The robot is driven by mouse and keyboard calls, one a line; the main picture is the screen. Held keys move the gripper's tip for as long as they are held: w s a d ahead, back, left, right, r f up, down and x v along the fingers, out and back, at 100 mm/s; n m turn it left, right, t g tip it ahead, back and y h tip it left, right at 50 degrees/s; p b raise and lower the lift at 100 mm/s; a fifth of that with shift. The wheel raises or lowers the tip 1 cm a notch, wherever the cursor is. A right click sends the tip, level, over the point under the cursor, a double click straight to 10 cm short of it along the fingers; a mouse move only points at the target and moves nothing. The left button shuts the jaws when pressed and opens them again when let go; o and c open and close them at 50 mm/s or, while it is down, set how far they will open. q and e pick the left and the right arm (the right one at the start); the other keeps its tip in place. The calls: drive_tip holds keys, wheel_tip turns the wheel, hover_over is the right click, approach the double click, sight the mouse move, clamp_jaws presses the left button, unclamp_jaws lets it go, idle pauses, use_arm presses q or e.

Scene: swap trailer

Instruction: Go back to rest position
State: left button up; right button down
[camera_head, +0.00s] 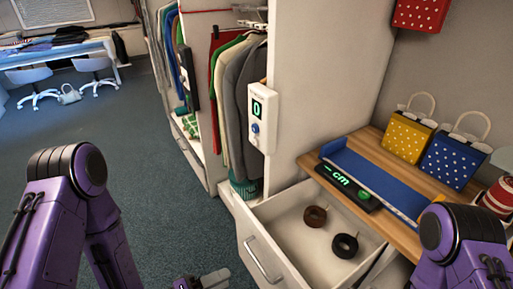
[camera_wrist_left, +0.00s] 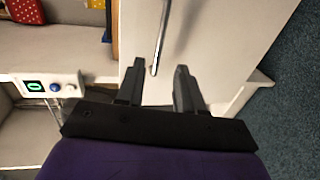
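My left gripper (camera_head: 202,282) shows only in part at the bottom edge of the head view, left of the open drawer. In the left wrist view my left gripper (camera_wrist_left: 160,78) has its two fingers apart, with nothing held between them. The drawer handle (camera_head: 263,260) is a metal bar on the drawer front. It also shows in the left wrist view (camera_wrist_left: 161,38), ahead of the fingertips. My right arm shows at the lower right of the head view, but its gripper is out of frame.
A wooden counter (camera_head: 392,221) carries a blue measuring tray (camera_head: 375,182), a yellow bag (camera_head: 407,137) and a blue bag (camera_head: 452,158). The carpet (camera_head: 150,150) at left is clear.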

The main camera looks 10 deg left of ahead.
use_arm(q)
drive_tip(key=a+f+m+g+y, duration=0.1)
drive_tip(key=a+f+m+y, duration=0.1)
drive_tip(key=a+f+y, duration=0.6)
drive_tip(key=s+a+f+g+y, duration=0.3)
drive_tip(key=s+f, duration=0.1)
drive_tip(key=s, duration=0.2)
drive_tip(key=s+a+f+g+y, duration=0.3)
drive_tip(key=s+a+y, duration=0.1)
drive_tip(key=s, duration=0.3)
drive_tip(key=shift+s+f, duration=0.2)
drive_tip(key=shift+f, duration=0.15)
